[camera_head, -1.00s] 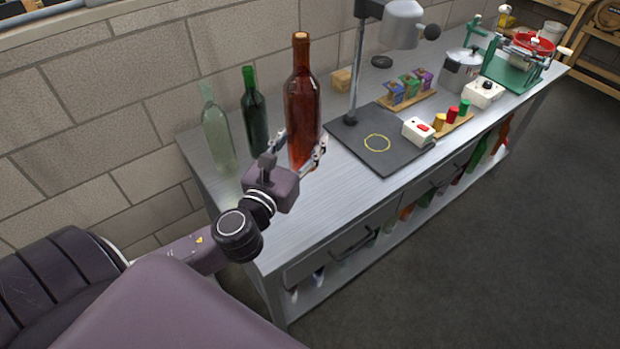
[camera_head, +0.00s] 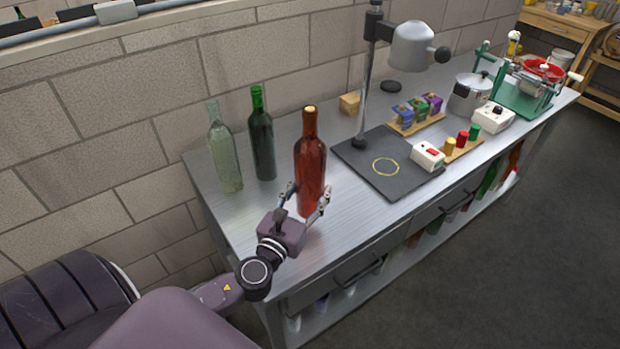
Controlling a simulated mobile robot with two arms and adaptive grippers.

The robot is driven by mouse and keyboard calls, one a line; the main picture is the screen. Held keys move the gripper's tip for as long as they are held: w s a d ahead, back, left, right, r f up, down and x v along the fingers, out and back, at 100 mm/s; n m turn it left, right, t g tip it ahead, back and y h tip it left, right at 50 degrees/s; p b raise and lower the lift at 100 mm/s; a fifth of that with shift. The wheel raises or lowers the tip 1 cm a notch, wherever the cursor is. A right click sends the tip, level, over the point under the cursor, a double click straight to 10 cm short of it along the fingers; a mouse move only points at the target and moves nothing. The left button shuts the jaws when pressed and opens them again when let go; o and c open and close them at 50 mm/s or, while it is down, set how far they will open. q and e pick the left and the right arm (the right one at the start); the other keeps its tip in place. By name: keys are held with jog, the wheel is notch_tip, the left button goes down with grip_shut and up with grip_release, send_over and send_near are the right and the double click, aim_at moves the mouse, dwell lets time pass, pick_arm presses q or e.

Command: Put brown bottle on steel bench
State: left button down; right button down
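The brown bottle (camera_head: 310,165) is upright over the near left part of the steel bench (camera_head: 340,232). Its base appears to be at the bench top, but the gripper partly covers the lower bottle, so contact is hard to tell. My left gripper (camera_head: 308,192) is low on the bottle, with one finger on each side, and looks shut on it. My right gripper is not in view.
A clear bottle (camera_head: 224,150) and a green bottle (camera_head: 262,138) stand to the left near the wall. A dark stand base (camera_head: 362,153) and a white box with a red switch (camera_head: 428,155) lie to the right. The bench front strip is bare.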

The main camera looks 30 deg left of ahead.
pick_arm(q)
jog(key=shift+w+f+b, duration=0.1)
jog(key=shift+f+b, duration=0.7)
jog(key=shift+f, duration=1.7)
jog(key=c, duration=1.4)
grip_release()
jog(key=shift+f, duration=0.35)
jog(key=o, duration=0.5)
jog(key=shift+c, duration=0.2)
jog(key=shift+r, duration=0.1)
jog(key=shift+r, duration=0.15)
jog(key=s+b, duration=0.1)
jog(key=s, duration=0.2)
jog(key=s+d+b, duration=0.1)
jog(key=s, duration=0.3)
jog(key=s+b, duration=0.1)
jog(key=s, duration=0.3)
jog(key=shift+d+f, duration=0.2)
jog(key=shift+d, duration=0.2)
jog(key=shift+s+r, duration=0.15)
jog(key=shift+s, duration=0.45)
